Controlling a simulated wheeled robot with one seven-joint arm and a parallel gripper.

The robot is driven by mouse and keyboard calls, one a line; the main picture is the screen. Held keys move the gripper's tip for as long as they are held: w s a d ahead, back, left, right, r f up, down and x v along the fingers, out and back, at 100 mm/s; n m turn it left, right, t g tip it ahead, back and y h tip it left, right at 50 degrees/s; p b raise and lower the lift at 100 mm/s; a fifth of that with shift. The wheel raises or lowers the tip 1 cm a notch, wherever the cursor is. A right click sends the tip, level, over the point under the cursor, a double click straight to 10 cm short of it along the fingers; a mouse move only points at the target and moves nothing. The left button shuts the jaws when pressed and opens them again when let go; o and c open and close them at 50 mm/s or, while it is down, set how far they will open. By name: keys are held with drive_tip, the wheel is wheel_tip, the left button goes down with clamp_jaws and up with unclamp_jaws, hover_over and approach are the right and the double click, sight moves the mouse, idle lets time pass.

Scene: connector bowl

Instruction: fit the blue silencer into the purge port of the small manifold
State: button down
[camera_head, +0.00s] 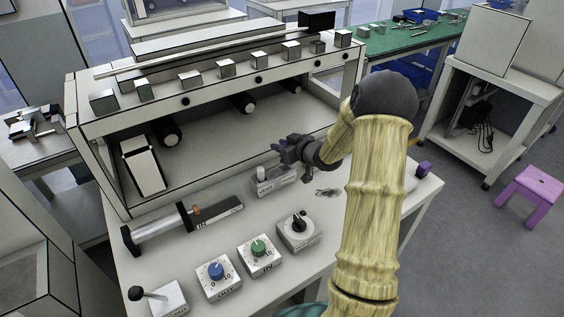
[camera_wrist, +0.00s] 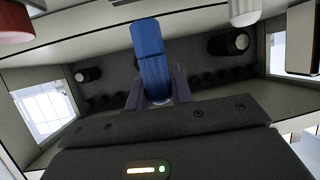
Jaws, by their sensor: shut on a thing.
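My gripper (camera_head: 284,152) is above the right part of the small manifold (camera_head: 277,182), a pale block with dark lettering on its front. In the wrist view my gripper (camera_wrist: 157,88) is shut on the blue silencer (camera_wrist: 151,52), a blue faceted piece between the two fingers. The silencer cannot be made out in the head view. A small white fitting (camera_head: 261,172) stands upright on the manifold's left part. The purge port cannot be made out, and I cannot tell whether the silencer touches the manifold.
Left of the manifold lies a cylinder with a dark block (camera_head: 214,214). In front are a blue-knob box (camera_head: 217,276), a green-knob box (camera_head: 259,255), a black-knob box (camera_head: 299,230) and a lever box (camera_head: 166,298). Small loose parts (camera_head: 327,192) lie right of the manifold. A shelf rises behind.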

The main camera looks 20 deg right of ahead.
sight(281, 165)
drive_tip(key=shift+f, duration=0.75)
drive_tip(key=shift+f, duration=1.85)
drive_tip(key=shift+f, duration=0.15)
drive_tip(key=c, duration=1.2)
unclamp_jaws()
drive_tip(key=shift+c, duration=0.2)
drive_tip(key=shift+a, duration=0.1)
